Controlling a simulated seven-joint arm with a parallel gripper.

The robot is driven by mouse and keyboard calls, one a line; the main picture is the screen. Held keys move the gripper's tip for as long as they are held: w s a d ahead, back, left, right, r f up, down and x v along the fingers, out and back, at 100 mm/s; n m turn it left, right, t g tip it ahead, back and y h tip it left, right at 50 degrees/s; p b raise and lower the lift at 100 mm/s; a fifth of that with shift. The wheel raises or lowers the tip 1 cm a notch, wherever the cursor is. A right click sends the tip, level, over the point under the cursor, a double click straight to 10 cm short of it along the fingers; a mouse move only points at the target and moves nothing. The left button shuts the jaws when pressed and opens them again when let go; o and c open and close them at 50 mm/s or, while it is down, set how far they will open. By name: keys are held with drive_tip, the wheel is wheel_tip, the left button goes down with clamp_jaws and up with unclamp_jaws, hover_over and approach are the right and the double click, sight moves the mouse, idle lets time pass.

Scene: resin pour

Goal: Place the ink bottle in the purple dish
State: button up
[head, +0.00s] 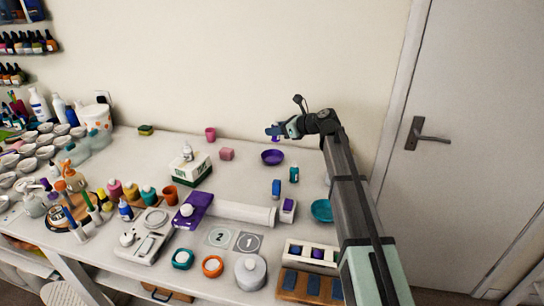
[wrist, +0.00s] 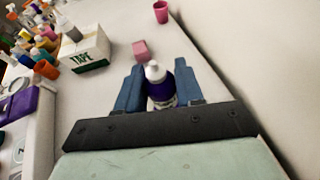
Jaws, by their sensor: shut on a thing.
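My gripper (head: 274,130) is in the air near the back wall. In the head view it appears just above the purple dish (head: 272,157), which sits on the table. In the wrist view, the blue fingers of my gripper (wrist: 160,90) are shut on a small purple bottle with a white cap, the ink bottle (wrist: 157,82). It looks roughly upright. In the head view the fingers mostly hide the bottle. The dish looks empty and does not show in the wrist view. Their exact height gap cannot be told.
A pink block (head: 227,154), a pink cup (head: 210,134) and a tape box (head: 187,168) stand left of the dish. A blue bottle (head: 276,187), a teal bottle (head: 294,174) and a teal dish (head: 322,210) are nearer the front. Bare table surrounds the purple dish.

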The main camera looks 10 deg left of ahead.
drive_tip(key=w+a+g, duration=0.1)
drive_tip(key=w, duration=0.2)
drive_tip(key=n, duration=0.2)
hover_over(272, 160)
drive_tip(key=shift+g, duration=0.4)
drive_tip(key=shift+w+f, duration=0.15)
drive_tip(key=shift+f, duration=4.6)
drive_tip(key=o, duration=1.1)
drive_tip(key=shift+f, duration=0.15)
drive_tip(key=shift+r, duration=0.2)
drive_tip(key=v, duration=1.2)
